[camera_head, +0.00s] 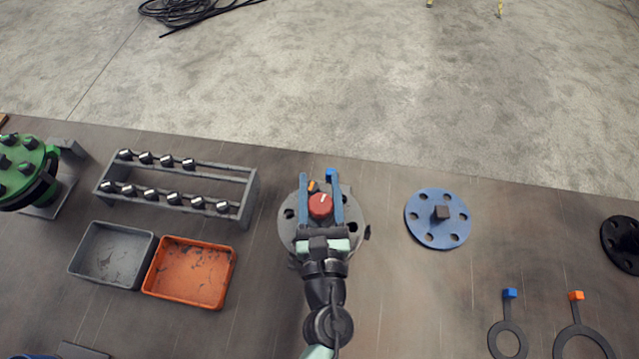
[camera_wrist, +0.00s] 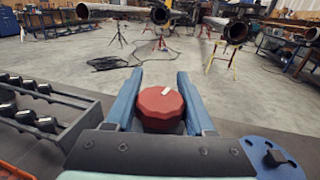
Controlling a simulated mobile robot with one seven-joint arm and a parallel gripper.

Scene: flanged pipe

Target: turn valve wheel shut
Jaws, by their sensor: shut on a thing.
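The valve wheel is a red faceted knob with a white mark on top. In the head view the red valve wheel (camera_head: 320,205) sits over a grey round flange (camera_head: 290,232) with holes. My gripper (camera_head: 320,190) reaches over it from the near side, with one blue finger on each side of the wheel. In the wrist view the red wheel (camera_wrist: 160,106) stands between the two fingers of my gripper (camera_wrist: 160,90), which is shut on it. The white mark points up and to the right there. The wheel's lower part is hidden by the gripper body.
A blue flange disc (camera_head: 425,222) lies right of the valve. A grey rack (camera_head: 248,195) with several bolts, a grey bin (camera_head: 78,262) and an orange bin (camera_head: 160,287) stand left. Ring gaskets with blue and orange tabs (camera_head: 576,296) lie at lower right. A green flange (camera_head: 25,165) is far left.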

